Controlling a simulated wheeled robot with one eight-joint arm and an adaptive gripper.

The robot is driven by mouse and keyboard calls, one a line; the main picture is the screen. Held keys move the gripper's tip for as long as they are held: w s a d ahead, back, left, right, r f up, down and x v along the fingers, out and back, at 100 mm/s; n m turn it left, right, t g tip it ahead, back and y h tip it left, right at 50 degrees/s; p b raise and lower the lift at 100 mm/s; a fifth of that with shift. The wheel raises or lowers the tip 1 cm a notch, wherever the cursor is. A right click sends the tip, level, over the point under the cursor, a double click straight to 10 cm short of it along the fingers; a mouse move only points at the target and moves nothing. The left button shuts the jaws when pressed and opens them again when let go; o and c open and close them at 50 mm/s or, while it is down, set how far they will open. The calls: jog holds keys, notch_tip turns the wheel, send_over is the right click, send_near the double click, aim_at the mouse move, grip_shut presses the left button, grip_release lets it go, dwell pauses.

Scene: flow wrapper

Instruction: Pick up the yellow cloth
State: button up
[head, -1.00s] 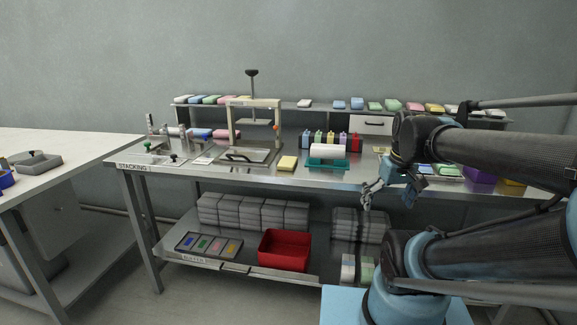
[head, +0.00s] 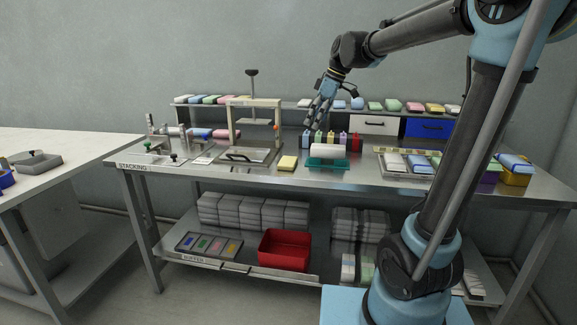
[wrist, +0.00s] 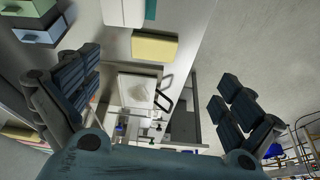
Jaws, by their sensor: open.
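The yellow cloth (head: 287,163) lies folded on the steel bench top, between the press and the teal tray. It also shows in the wrist view (wrist: 154,46), near the top centre, lying beyond and between my spread fingers. My gripper (head: 317,118) is open and empty, held above the back of the bench, up and to the right of the cloth. In the wrist view my gripper (wrist: 160,95) shows its fingers wide apart with nothing between them. It is not touching the cloth.
A teal tray (head: 328,163) with a white roll stands right of the cloth. The press frame (head: 233,125) stands to its left. Several coloured boxes (head: 332,140) stand behind the tray. A back shelf (head: 290,105) holds folded cloths. A red bin (head: 285,251) sits on the lower shelf.

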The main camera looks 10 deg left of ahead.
jog(key=w+a+n, duration=0.1)
jog(key=a, duration=0.1)
send_over(288, 160)
jog(key=d, duration=0.3)
jog(key=f, duration=1)
jog(key=shift+s+f, duration=0.2)
jog(key=shift+s, duration=0.1)
jog(key=shift+x, duration=2.65)
jog(key=shift+a, duration=0.2)
jog(key=shift+c, duration=0.6)
jog(key=c, duration=0.6)
jog(key=shift+c, duration=0.2)
